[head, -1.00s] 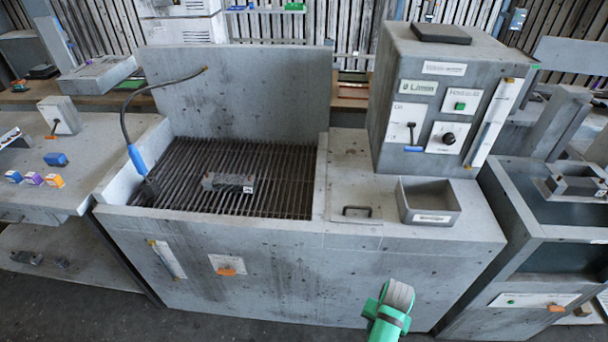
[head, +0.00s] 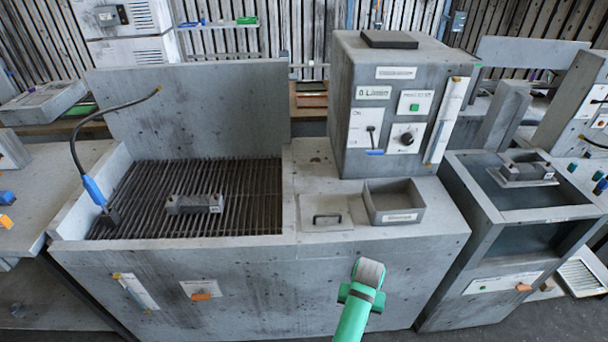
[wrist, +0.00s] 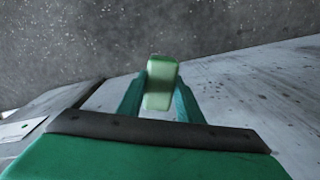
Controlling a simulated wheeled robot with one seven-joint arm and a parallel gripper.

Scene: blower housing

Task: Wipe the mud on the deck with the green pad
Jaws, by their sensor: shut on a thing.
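The green pad (wrist: 162,75) is held between the two dark green fingers of my gripper (wrist: 160,92) in the wrist view. The gripper is shut on it, and dark speckled floor and a grey concrete face show behind. In the head view the pad and fingers cannot be made out; only a green and grey part of my arm shows at the bottom middle, in front of the bench. The grey deck (head: 345,190) is right of the grate. A small brown mark, maybe the mud (head: 315,160), lies on its back left part.
A slatted grate (head: 245,200) with a metal block (head: 195,204) and a blue-handled hose (head: 94,190) is left of the deck. A control box (head: 398,105), an open bin (head: 393,203) and a handled lid (head: 326,217) stand on the deck.

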